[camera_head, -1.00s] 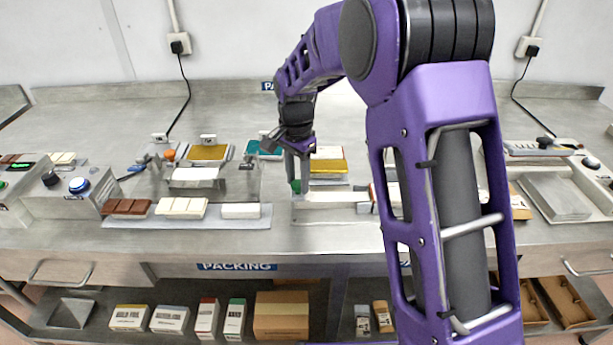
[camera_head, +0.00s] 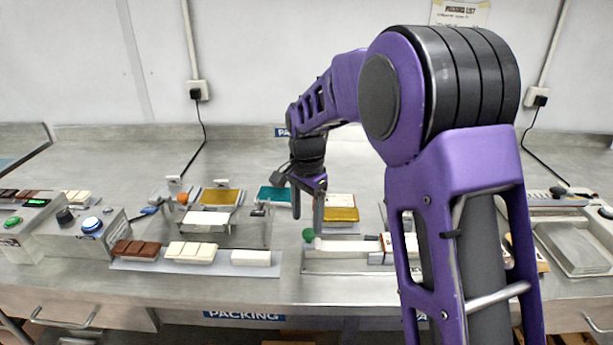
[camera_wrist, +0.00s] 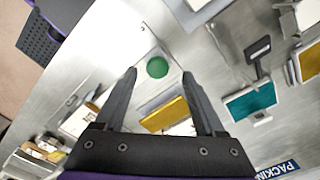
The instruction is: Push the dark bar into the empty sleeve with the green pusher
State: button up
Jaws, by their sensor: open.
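The green pusher knob (camera_head: 308,235) stands at the left end of a pale, low channel (camera_head: 345,247) on the bench. My gripper (camera_head: 308,222) is open and empty, pointing down above and around the knob's position. In the wrist view the green knob (camera_wrist: 157,67) shows between the spread fingertips, apart from both. A white sleeve with red marking (camera_head: 386,241) is at the channel's right end, partly hidden by my arm; I cannot tell what is inside. A dark brown bar (camera_head: 137,250) lies on a tray at the left; no dark bar is visible in the channel.
A yellow-topped stack (camera_head: 341,214) stands just behind the channel. A teal pad (camera_head: 275,199) and a metal fixture (camera_head: 208,219) are to its left. White bars (camera_head: 191,252) share the tray (camera_head: 150,266). A control box (camera_head: 92,232) is at far left.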

aim_at(306, 231)
notch_tip(306, 231, up, 14)
jog(key=shift+p, duration=0.3)
jog(key=shift+r, duration=0.1)
